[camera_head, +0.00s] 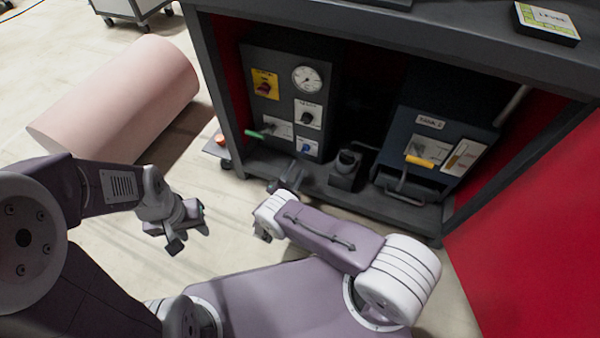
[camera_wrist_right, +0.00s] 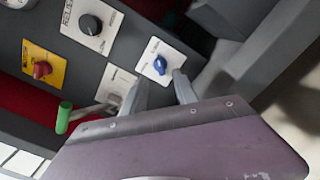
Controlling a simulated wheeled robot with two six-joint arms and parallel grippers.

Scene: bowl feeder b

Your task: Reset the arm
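My right gripper (camera_head: 288,178) is low in front of the grey control panel (camera_head: 262,112) in the head view. Its two fingers also show in the right wrist view (camera_wrist_right: 160,92), spread apart with nothing between them. A blue knob (camera_wrist_right: 160,65) on a white plate lies just beyond the fingertips; I cannot tell whether they touch it. My left gripper (camera_head: 188,236) hangs over the bare floor at the left, its fingers apart and empty. My right forearm (camera_head: 325,238) reaches in from the lower right.
The panel carries a gauge (camera_head: 308,79), a red knob on a yellow plate (camera_head: 265,84), a black knob (camera_head: 308,116) and a green-handled lever (camera_head: 254,134). A dark box with a yellow handle (camera_head: 420,161) stands right. A pink cylinder (camera_head: 125,100) lies left.

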